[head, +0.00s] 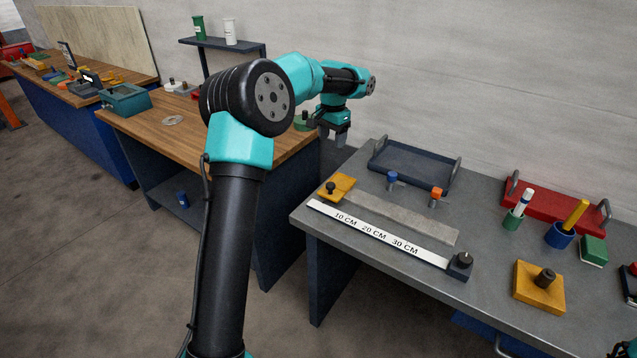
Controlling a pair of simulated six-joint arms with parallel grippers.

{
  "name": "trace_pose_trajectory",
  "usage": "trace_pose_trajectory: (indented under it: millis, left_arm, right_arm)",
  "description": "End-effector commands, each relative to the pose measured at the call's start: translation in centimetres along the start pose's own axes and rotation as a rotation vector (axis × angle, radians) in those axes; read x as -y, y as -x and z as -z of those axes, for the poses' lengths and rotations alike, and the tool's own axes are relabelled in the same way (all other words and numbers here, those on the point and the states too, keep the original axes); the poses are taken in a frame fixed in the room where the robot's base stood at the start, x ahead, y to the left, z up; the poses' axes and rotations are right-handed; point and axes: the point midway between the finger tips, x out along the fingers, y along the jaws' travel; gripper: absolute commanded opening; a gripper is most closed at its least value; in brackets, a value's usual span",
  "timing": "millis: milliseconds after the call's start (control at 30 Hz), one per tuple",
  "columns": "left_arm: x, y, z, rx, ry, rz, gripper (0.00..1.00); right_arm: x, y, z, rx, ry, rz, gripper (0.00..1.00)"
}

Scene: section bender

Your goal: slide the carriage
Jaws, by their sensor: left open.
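A yellow carriage (341,184) with a black knob sits at the left end of a flat grey rail (405,217) on the grey bench. A white scale (376,233) marked 10, 20 and 30 CM runs along the rail's front side. A dark block with a round knob (460,266) stands at the scale's right end. My left gripper (334,141) is open and empty, pointing down behind and above the carriage, apart from it. Only a sliver of my right arm shows at the bottom right corner; its gripper is not visible.
A blue peg (392,179) and an orange one (436,195) stand behind the rail. A dark tray (412,164) and a red tray (553,203) lie farther back. A second yellow block (540,287) with a black knob sits at right. Cups (559,236) stand behind it.

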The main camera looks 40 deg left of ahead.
Motion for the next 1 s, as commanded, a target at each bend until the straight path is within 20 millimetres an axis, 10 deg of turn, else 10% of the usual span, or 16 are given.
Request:
trace_pose_trajectory:
  millis: [467, 1000]
  left_arm:
    - [0.0, -0.5, -0.1, 0.006, -0.004, 0.0, 0.61]
    - [0.0, -8.5, -0.2, 0.007, -0.003, -0.001, 0.61]
  right_arm:
    - [0.0, 0.0, 0.0, 0.0, 0.0, 0.0, 0.43]
    - [0.0, 0.0, 0.0, 0.0, 0.0, 0.0, 0.43]
